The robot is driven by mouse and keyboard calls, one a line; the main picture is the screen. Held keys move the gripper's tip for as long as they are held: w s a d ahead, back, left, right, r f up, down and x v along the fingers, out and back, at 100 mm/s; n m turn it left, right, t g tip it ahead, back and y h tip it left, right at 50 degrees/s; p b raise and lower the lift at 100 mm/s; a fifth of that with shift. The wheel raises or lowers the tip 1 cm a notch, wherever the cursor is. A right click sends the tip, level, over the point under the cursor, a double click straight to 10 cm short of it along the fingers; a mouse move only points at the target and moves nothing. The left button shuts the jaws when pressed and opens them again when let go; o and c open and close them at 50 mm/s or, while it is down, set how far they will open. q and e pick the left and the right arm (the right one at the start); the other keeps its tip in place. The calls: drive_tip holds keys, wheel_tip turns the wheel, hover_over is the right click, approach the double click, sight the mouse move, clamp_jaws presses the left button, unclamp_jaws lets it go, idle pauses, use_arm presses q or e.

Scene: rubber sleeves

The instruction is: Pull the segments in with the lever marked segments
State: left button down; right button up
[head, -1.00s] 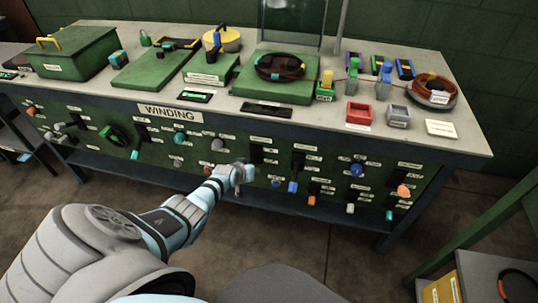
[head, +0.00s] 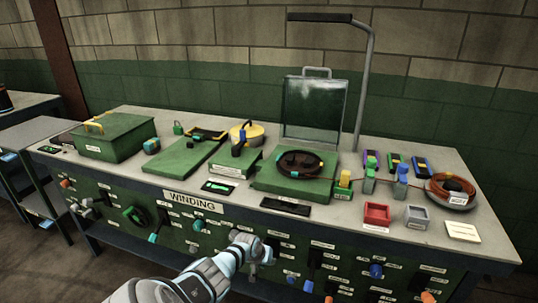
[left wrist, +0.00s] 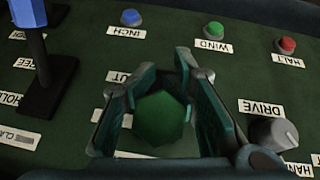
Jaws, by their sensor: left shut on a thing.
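My left gripper (head: 252,252) is at the front panel (head: 165,225) of the bench, below and right of the WINDING sign. In the left wrist view my left gripper (left wrist: 158,110) has its fingers around a green faceted grip (left wrist: 160,122); the fingers hide the grip's sides and what it is mounted on. The label beside it is partly covered, so I cannot read it whole. I cannot make out a label saying segments in any view. A black round former with a dark coil (head: 300,162) lies on a green base on the bench top. My right gripper is not in view.
Close by in the left wrist view are a blue-handled lever (left wrist: 38,60), a blue button (left wrist: 131,17), a green button (left wrist: 215,29), a red button (left wrist: 285,45) and a grey DRIVE knob (left wrist: 275,133). A clear guard (head: 314,108) stands behind the former.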

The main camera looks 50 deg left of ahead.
use_arm(q)
drive_tip(key=c, duration=1.7)
unclamp_jaws()
drive_tip(key=shift+a+r, duration=0.25)
drive_tip(key=shift+o, duration=1.1)
drive_tip(key=shift+s+d+r, duration=0.1)
drive_tip(key=shift+d, duration=0.1)
drive_tip(key=v, duration=1.2)
